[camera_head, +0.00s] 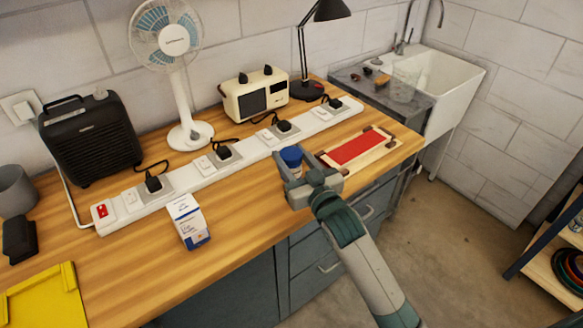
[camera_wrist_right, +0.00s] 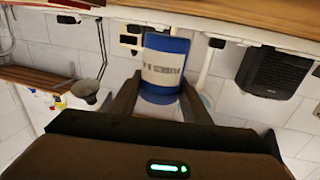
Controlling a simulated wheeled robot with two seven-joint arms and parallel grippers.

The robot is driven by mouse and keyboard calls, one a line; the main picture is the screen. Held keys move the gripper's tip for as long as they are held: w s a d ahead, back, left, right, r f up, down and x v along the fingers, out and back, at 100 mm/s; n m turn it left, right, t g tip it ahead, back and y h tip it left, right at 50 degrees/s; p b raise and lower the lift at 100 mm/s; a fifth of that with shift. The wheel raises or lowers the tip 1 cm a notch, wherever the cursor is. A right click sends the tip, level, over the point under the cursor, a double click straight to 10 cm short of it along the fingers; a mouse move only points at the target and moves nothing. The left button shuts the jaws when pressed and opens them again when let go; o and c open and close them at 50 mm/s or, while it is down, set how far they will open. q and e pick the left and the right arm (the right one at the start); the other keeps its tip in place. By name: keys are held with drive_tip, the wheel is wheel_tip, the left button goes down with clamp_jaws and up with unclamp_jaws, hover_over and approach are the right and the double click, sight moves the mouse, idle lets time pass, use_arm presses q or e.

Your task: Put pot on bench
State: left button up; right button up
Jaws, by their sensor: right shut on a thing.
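The pot (camera_head: 291,154) is a small round container with a blue top, at the front part of the wooden bench (camera_head: 240,215) in the head view. In the right wrist view the pot (camera_wrist_right: 164,65) is blue with a pale lettered band, and that picture is upside down. My right gripper (camera_head: 294,168) is shut on the pot, with a finger on either side, and it also shows in the wrist view (camera_wrist_right: 160,98). I cannot tell whether the pot touches the bench. My left gripper is not in view.
A long white power strip (camera_head: 230,152) with plugs lies behind the pot. A red-and-wood tray (camera_head: 358,148) is close on the right, and a white-and-blue carton (camera_head: 188,222) stands to the left. Bare wood lies between carton and gripper.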

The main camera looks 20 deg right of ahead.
sight(296, 176)
drive_tip(key=shift+f, duration=0.2)
wheel_tip(296, 176, down, 3)
drive_tip(key=shift+r+p, duration=0.1)
drive_tip(key=shift+p, duration=0.35)
drive_tip(key=shift+f, duration=0.4)
drive_tip(key=shift+f, duration=0.15)
drive_tip(key=o, duration=1.1)
